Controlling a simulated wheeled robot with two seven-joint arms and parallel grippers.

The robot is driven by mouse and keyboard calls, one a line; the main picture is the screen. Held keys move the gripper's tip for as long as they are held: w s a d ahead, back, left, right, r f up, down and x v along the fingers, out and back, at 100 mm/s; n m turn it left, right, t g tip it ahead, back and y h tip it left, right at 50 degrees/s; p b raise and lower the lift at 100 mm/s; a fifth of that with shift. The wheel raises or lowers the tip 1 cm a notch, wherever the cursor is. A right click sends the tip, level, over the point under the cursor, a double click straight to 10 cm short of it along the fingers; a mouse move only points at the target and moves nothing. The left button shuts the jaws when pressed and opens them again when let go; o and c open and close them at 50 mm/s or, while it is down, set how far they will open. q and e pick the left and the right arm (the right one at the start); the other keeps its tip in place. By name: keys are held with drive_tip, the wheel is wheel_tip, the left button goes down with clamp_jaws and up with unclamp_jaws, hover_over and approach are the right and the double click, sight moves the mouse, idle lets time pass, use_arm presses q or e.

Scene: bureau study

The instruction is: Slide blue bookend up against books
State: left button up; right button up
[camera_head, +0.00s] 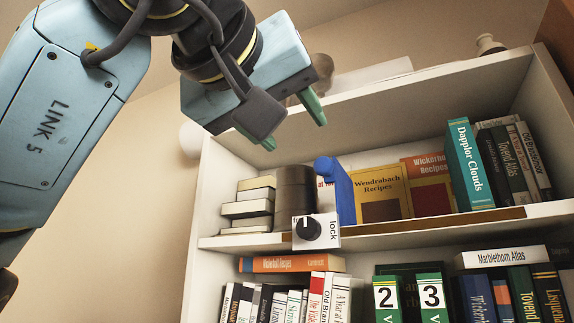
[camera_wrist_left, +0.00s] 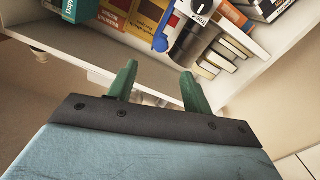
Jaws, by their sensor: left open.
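The blue bookend (camera_head: 338,190) stands upright on the upper shelf, left of the yellow Wendrabach Recipes book (camera_head: 380,196) and the orange and red recipe book (camera_head: 428,182). I cannot tell whether it touches the yellow book. In the left wrist view the bookend (camera_wrist_left: 161,41) shows as a narrow blue strip beside the dark cylinder. My left gripper (camera_head: 291,123) is open and empty, above and in front of the upper shelf, up and left of the bookend. Its green fingers (camera_wrist_left: 159,88) are apart in the left wrist view, with nothing between them. My right gripper is not in view.
A dark brown cylinder (camera_head: 295,188) and a stack of books (camera_head: 250,208) stand left of the bookend. A white box with a lock knob (camera_head: 329,241) is in front, below. The bookcase top board (camera_head: 400,103) lies above. More books fill the lower shelf.

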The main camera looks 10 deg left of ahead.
sight(321, 164)
use_arm(q)
drive_tip(key=p+x, duration=0.2)
drive_tip(key=x, duration=1.1)
drive_tip(key=shift+f+p, duration=0.1)
drive_tip(key=shift+p, duration=0.2)
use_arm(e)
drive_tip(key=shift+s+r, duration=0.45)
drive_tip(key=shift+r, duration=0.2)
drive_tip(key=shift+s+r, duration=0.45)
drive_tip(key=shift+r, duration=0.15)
use_arm(q)
drive_tip(key=shift+c, duration=0.4)
clamp_jaws()
